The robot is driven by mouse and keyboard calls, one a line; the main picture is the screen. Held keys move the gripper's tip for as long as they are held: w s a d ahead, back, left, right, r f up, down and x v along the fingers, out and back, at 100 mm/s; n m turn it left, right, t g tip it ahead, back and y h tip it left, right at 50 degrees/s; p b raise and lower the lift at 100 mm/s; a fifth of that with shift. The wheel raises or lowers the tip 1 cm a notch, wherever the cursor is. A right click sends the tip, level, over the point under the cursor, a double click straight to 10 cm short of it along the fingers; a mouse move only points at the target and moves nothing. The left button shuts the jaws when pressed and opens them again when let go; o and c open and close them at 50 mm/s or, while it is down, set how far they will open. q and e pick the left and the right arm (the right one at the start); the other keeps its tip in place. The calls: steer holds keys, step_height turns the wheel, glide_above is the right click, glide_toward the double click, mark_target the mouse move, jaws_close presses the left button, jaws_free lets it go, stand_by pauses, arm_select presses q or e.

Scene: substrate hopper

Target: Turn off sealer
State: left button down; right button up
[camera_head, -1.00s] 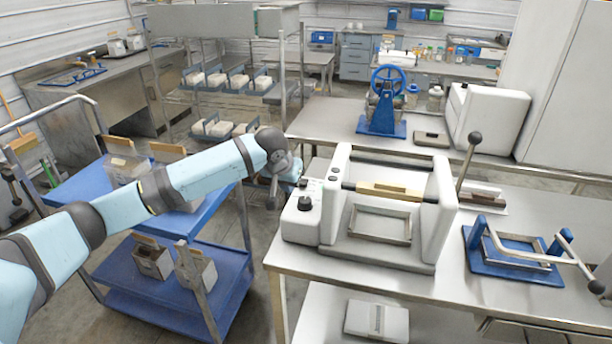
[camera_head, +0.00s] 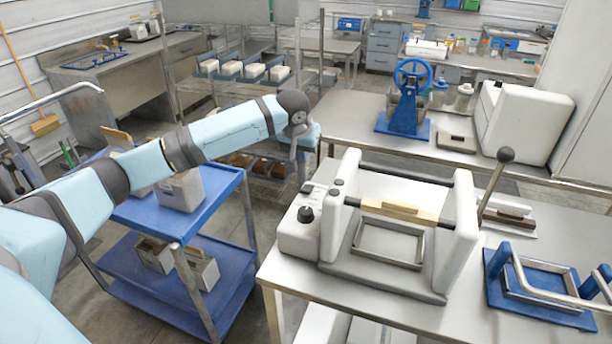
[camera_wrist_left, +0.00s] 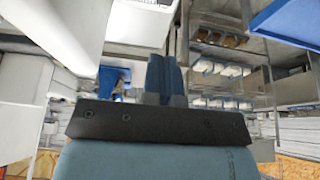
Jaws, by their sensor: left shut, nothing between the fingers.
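The sealer is a white machine (camera_head: 454,246) on the steel table, with two upright end walls, a wooden-handled bar across and a metal frame on its bed. Its control box (camera_head: 301,236) at the left end carries a black knob (camera_head: 306,214) and small dark buttons on top. My left gripper (camera_head: 293,163) is up and behind the control box in the head view, apart from it and pointing down. Its closed blue-grey fingers (camera_wrist_left: 165,78) show in the left wrist view with nothing between them. My right gripper is out of view.
A blue cart (camera_head: 225,196) with grey bins stands left of the table. A blue press frame (camera_head: 540,300) and a lever with a black ball (camera_head: 505,156) are right of the sealer. A blue hand-wheel machine (camera_head: 405,110) stands on the back table.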

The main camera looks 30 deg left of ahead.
arm_select(q)
steer(key=p, duration=0.1)
glide_above(308, 190)
step_height(308, 190, down, 9)
steer(key=shift+r, duration=0.1)
steer(key=f, duration=0.1)
steer(key=s+f, duration=0.1)
steer(key=f, duration=0.1)
steer(key=shift+s+d+f+p, duration=0.1)
steer(key=shift+d+p, duration=0.05)
steer(key=shift+p, duration=0.15)
steer(key=shift+s+f, duration=0.2)
steer(key=shift+f, duration=0.15)
